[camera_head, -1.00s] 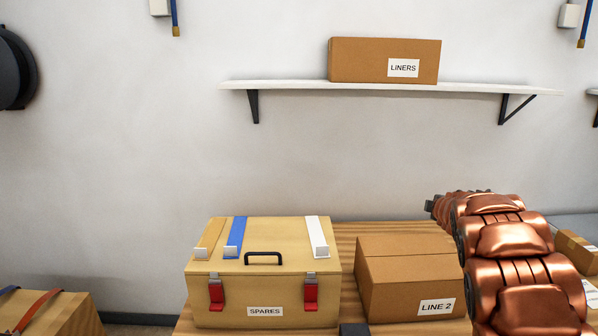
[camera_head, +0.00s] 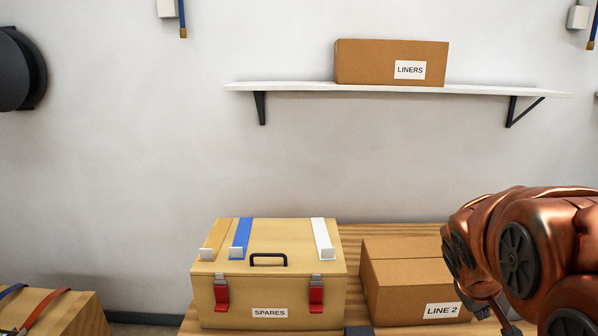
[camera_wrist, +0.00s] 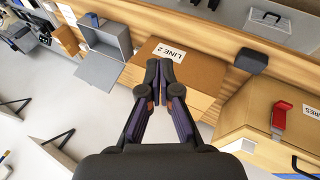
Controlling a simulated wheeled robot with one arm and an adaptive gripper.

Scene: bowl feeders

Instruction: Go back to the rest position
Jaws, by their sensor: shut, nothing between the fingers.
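My gripper (camera_wrist: 159,72) shows in the wrist view with its two fingertips together and nothing between them. In that view the fingers overlap the cardboard box labelled LINE 2 (camera_wrist: 195,70); I cannot tell the gap between them. In the head view my copper-coloured arm is at the right, and the fingertips are not clearly visible. The LINE 2 box (camera_head: 400,285) stands on the wooden bench, partly hidden by my arm.
A tan SPARES case (camera_head: 225,265) with red latches stands left of the LINE 2 box. A wall shelf (camera_head: 290,88) carries a LINERS box (camera_head: 370,62). The wrist view shows a grey open box (camera_wrist: 112,40) beside LINE 2.

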